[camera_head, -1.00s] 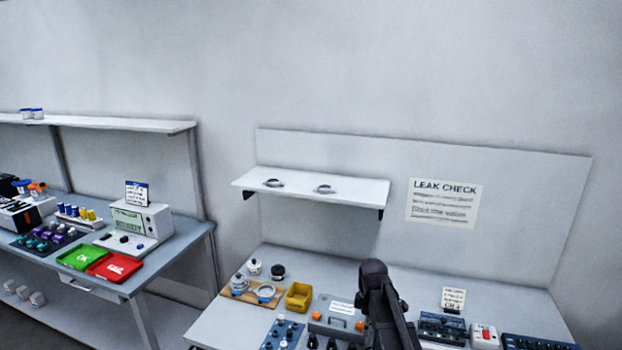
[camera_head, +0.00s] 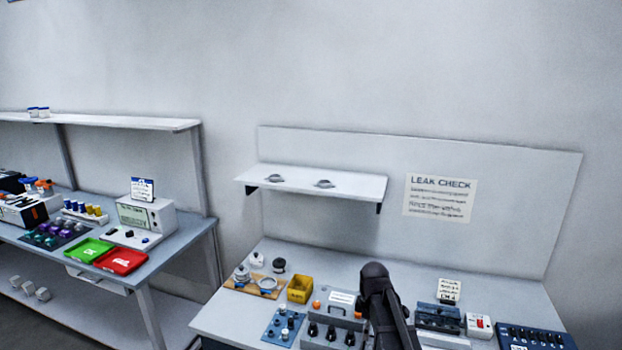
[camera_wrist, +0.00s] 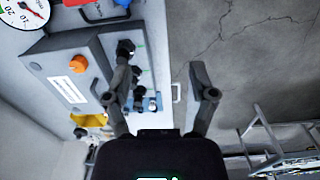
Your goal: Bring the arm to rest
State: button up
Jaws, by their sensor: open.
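My gripper (camera_wrist: 163,88) shows in the wrist view with its two dark fingers spread apart and nothing between them. Below the fingers lie the workbench edge and the grey floor. In the head view my dark arm rises at the front of the leak check bench (camera_head: 222,318), and the gripper's fingers cannot be made out there. A grey box with black knobs (camera_head: 333,325) stands just left of the arm; in the wrist view this grey box (camera_wrist: 62,75) lies left of the fingers, with an orange knob on it.
A yellow bin (camera_head: 300,289) and a wooden board (camera_head: 238,287) with metal parts stand left on the bench. Blue-grey units (camera_head: 438,317) stand right of the arm. A wall shelf (camera_head: 300,183) hangs behind. Another table at left holds green (camera_head: 88,251) and red trays (camera_head: 120,261).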

jog(key=s+f+m+b, duration=0.4)
jog(key=s+m, duration=0.3)
jog(key=s+f+m+b, duration=0.5)
jog(key=s+m, duration=0.1)
jog(key=s, duration=0.2)
jog(key=shift+s+d+f+m, duration=0.2)
jog(key=shift+s+f+m, duration=0.05)
jog(key=shift+m, duration=0.15)
